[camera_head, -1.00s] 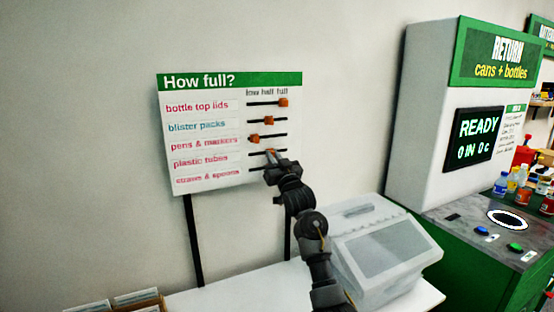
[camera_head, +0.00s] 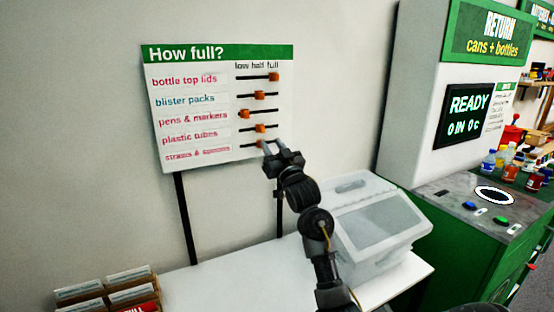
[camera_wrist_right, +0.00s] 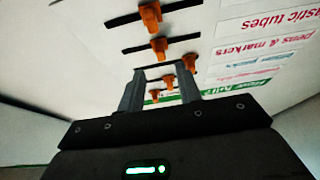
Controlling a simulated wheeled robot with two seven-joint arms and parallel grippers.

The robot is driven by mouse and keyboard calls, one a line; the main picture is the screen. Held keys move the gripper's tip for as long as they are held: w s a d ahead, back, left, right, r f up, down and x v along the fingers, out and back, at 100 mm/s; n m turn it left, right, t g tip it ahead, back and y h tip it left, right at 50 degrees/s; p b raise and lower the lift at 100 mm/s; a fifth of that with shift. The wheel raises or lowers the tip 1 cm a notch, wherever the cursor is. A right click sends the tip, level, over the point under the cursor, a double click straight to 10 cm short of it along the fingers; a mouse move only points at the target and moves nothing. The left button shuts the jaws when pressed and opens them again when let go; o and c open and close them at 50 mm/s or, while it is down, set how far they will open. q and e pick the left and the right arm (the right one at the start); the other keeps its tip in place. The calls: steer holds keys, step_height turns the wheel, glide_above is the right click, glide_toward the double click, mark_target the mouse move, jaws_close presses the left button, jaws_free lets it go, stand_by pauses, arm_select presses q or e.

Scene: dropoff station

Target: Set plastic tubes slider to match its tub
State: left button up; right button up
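My right gripper (camera_head: 268,147) is just below and right of that slider, by the straws & spoons row. In the right wrist view its two fingers (camera_wrist_right: 160,85) are apart with nothing gripped between them; sliders show beyond them. My left gripper is not in view.
The straws & spoons slider (camera_head: 259,144) is close to my gripper's tip. The pens & markers slider (camera_head: 244,114) is at low. Labelled bins (camera_head: 105,290) stand at lower left. A grey-white lidded box (camera_head: 375,220) and the return machine (camera_head: 440,80) are on the right.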

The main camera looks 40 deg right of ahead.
steer(key=v, duration=0.3)
steer(key=shift+s+f+b, duration=0.1)
steer(key=shift+s+b, duration=0.2)
steer(key=shift+b, duration=0.05)
steer(key=shift+a, duration=0.1)
